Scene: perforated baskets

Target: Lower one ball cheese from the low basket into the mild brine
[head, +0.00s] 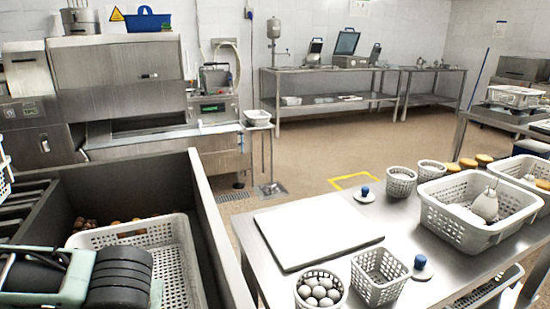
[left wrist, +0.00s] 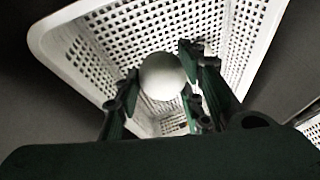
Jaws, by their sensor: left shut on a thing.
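My left gripper (left wrist: 160,88) is shut on a white ball cheese (left wrist: 162,76), with dark green fingers on both sides of it. Behind and around the ball is a white perforated basket (left wrist: 95,40); I cannot tell how far the ball is from its floor. In the head view this white basket (head: 178,250) stands inside a dark grey vat (head: 207,215). My left arm's green and black links cover its near left part, and the fingers and ball are hidden there. Brine cannot be made out. My right gripper is not in view.
Brown round items (head: 120,228) lie in the vat behind the basket. On the steel table right are a white board (head: 315,235), a round basket of pale balls (head: 320,272), an empty square basket (head: 380,275), a large basket (head: 445,220) with a pear-shaped cheese (head: 486,204), and blue-knobbed discs (head: 421,268).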

